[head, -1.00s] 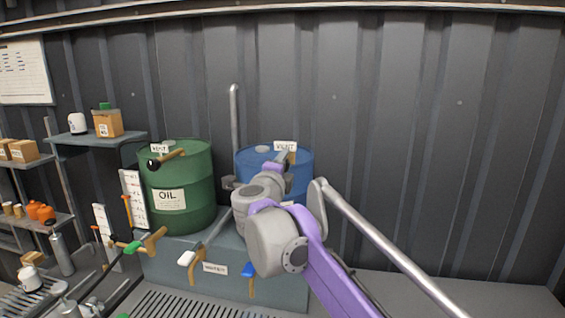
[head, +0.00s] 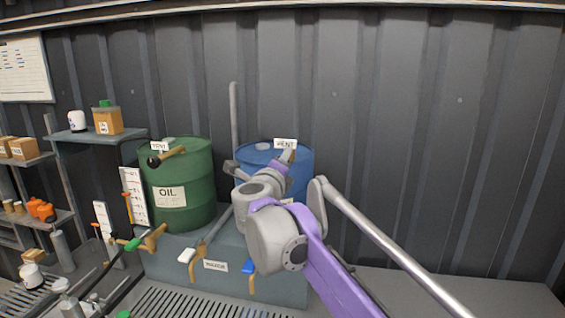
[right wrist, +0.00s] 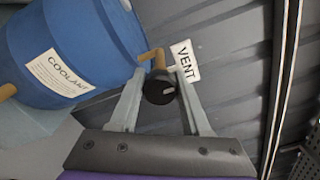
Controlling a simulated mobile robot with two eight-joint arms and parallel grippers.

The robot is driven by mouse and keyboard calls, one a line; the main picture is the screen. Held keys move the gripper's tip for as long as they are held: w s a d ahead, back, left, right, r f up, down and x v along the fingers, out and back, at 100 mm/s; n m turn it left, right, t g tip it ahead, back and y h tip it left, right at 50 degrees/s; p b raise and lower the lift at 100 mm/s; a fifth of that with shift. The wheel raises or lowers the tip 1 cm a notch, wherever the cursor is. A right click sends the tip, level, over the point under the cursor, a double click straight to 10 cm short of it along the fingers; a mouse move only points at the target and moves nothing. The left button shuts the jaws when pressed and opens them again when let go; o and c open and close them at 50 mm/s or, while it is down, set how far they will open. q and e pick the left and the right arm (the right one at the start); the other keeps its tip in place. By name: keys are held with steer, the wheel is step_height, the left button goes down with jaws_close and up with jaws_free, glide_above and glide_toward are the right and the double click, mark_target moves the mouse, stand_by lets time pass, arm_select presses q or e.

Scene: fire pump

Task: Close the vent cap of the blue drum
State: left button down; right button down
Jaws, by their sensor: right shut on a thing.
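The blue drum (head: 300,188) stands on the grey bench, partly hidden behind my right arm. In the right wrist view the drum (right wrist: 65,45) carries a COOLANT label. Its vent cap has a tan lever (right wrist: 152,55) ending in a black knob (right wrist: 160,90), beside a white VENT sign (right wrist: 185,61). My right gripper (right wrist: 161,82) is shut on the black knob, a finger on either side of it. In the head view the right gripper (head: 288,156) is at the drum's top, just below the VENT sign (head: 286,144). My left gripper is not in view.
A green oil drum (head: 180,200) with its own tan lever and black knob (head: 153,162) stands to the left. Tan-handled valves (head: 152,240) are at the bench front. A vertical pipe (head: 234,120) rises behind the drums. The wall right of the blue drum is clear.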

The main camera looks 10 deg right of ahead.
steer(key=shift+c, duration=1.9)
jaws_free()
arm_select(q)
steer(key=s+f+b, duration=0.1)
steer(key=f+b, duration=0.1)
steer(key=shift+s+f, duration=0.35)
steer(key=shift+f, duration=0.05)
arm_select(e)
steer(key=v, duration=1)
steer(key=shift+s+a, duration=0.15)
steer(key=shift+s, duration=0.25)
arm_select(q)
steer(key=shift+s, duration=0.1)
arm_select(e)
steer(key=shift+f, duration=0.1)
